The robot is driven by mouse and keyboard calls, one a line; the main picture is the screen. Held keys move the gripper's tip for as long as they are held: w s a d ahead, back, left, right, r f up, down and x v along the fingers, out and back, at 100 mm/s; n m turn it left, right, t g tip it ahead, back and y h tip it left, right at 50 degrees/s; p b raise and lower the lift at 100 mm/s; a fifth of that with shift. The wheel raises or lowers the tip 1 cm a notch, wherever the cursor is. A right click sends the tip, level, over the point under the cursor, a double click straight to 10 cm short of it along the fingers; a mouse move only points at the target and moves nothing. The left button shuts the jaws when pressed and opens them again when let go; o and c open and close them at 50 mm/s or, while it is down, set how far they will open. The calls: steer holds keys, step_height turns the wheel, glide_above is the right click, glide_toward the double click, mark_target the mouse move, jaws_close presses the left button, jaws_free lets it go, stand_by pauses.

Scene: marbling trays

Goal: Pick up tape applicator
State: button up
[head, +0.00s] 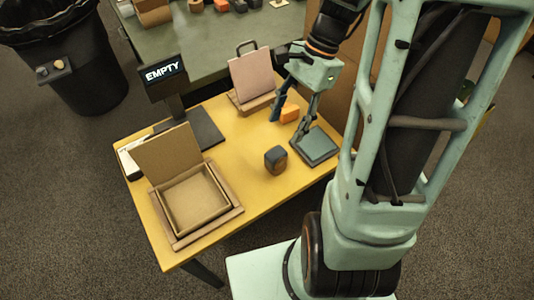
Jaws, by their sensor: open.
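A small orange object (289,113) lies on the yellow table (245,190), seen between the fingers of my gripper (287,128). A small dark block with a brownish face (275,160) stands on the table in front of my gripper. The orange object may be the tape applicator, but at this size I cannot tell which of the two is. My gripper is open, points down and has its fingers spread. One finger is left of the orange object and the other right of it. I cannot tell whether they touch it.
A dark square pad (315,147) lies right of my gripper. A panel stand (252,75) is behind it. An "EMPTY" display (165,72) and an open cardboard box in a wooden tray (187,240) are at left. The table middle is mostly clear. A black bin (85,75) stands beyond.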

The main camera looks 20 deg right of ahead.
mark_target(277, 153)
steer(key=b+x, duration=0.1)
steer(key=x, duration=0.4)
steer(key=shift+s+a+f, duration=0.1)
steer(key=shift+f, duration=0.1)
steer(key=x, duration=0.2)
steer(key=b+x, duration=0.1)
steer(key=x, duration=0.2)
steer(key=shift+s+d+f, duration=0.15)
steer(key=shift+d, duration=0.05)
jaws_close()
